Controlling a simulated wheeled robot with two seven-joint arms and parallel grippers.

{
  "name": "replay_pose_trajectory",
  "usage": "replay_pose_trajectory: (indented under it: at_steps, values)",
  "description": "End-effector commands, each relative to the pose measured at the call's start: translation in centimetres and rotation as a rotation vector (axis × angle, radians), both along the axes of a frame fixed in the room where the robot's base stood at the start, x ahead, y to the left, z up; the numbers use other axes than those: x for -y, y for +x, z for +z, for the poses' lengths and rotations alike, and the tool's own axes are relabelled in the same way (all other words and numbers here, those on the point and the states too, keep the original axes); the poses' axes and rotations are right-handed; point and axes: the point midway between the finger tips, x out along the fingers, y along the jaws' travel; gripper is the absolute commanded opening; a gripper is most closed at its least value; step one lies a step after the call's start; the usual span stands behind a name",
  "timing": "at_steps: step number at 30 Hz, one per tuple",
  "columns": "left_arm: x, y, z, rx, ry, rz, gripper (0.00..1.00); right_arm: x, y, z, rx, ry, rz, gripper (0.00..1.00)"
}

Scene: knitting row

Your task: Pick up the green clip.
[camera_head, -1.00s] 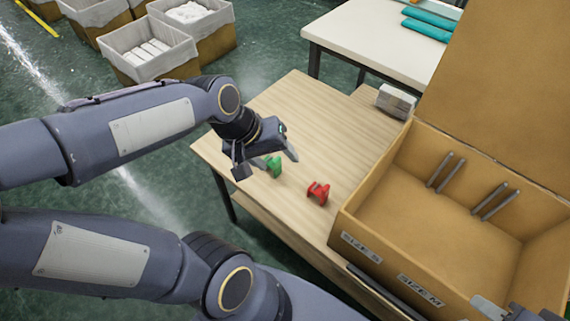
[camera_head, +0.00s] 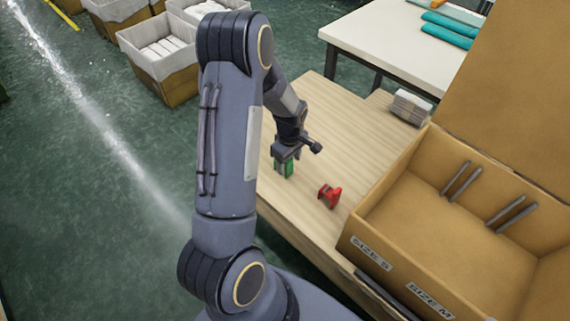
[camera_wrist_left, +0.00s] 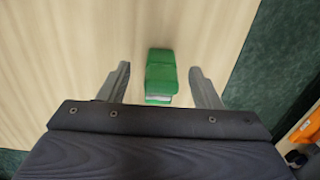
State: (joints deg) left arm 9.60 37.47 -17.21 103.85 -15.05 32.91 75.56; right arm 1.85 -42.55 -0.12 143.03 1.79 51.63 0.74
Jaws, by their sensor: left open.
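The green clip (camera_head: 288,169) stands on the wooden table near its left edge. My left gripper (camera_head: 283,163) points down over it, and its body partly hides the clip in the head view. In the left wrist view the green clip (camera_wrist_left: 161,74) lies between the two open fingers of my left gripper (camera_wrist_left: 160,68). A gap shows on each side, and the fingers do not touch it. My right gripper is not in view.
A red clip (camera_head: 329,195) sits on the table to the right of the green one. A cardboard box (camera_head: 365,225) with size labels and grey rods stands further right. A grey bundle (camera_head: 411,107) lies at the back. Bare wood (camera_head: 335,130) surrounds the clips.

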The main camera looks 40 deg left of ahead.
Motion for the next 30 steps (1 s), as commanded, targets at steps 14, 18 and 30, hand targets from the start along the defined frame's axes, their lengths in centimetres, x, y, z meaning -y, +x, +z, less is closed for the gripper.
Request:
replay_pose_trajectory:
  at_steps: [14,18,30]
  values:
    - [0.0,-0.1,-3.8,0.0,0.0,-0.002,0.58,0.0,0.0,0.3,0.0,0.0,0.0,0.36]
    - [0.0,-0.1,-3.7,0.0,0.0,-0.002,0.46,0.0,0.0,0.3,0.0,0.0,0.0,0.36]
    - [0.0,-0.1,-3.7,0.0,-0.001,-0.002,0.11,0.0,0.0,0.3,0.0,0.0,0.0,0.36]
